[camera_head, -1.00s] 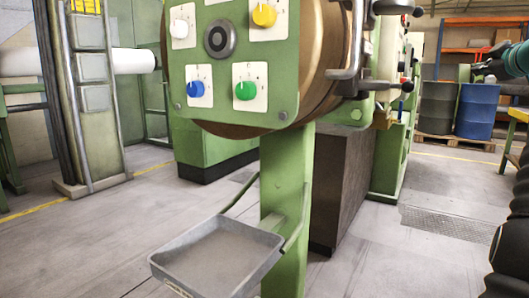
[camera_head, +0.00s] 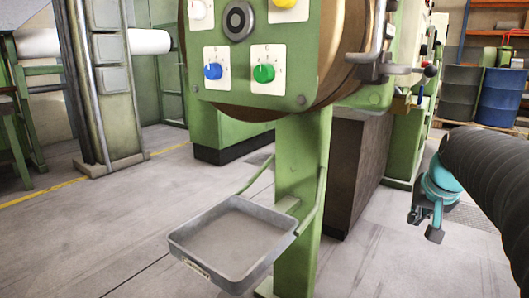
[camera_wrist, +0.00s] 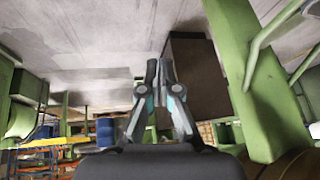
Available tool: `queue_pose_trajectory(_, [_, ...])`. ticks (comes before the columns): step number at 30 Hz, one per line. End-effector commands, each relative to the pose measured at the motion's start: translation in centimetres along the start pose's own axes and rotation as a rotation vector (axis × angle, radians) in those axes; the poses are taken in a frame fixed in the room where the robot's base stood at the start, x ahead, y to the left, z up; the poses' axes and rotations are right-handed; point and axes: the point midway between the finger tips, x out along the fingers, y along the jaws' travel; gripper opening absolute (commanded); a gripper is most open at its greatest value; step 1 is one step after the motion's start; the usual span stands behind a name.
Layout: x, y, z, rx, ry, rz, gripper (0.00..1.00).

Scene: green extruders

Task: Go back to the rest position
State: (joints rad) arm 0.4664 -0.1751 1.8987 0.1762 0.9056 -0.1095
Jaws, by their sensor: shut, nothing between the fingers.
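My gripper (camera_head: 428,228) hangs at the right in the head view, below the black ribbed sleeve of my arm, over the open floor. In the wrist view my gripper (camera_wrist: 159,68) has its fingertips together with nothing between them. The green extruder (camera_head: 300,170) stands left of my gripper, apart from it. The top of the panel is cut off by the frame.
A grey metal tray (camera_head: 270,268) juts out low from the extruder's green post. A dark cabinet (camera_head: 350,160) stands behind the post. The grey floor (camera_head: 390,255) is clear between the extruder and my arm.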

Motion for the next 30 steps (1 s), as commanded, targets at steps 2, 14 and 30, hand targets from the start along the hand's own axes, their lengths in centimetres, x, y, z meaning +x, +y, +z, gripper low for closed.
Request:
queue_pose_trajectory(2, [0.0, -1.6, 4.8, -0.016, -0.046, 0.007, 0.0])
queue_pose_trajectory(14, [-0.7, -5.1, 24.5, -0.275, -0.149, 0.0, 0.0])
queue_pose_trajectory(30, [-3.8, -8.1, 26.2, -0.405, -0.056, -0.09, 0.0])
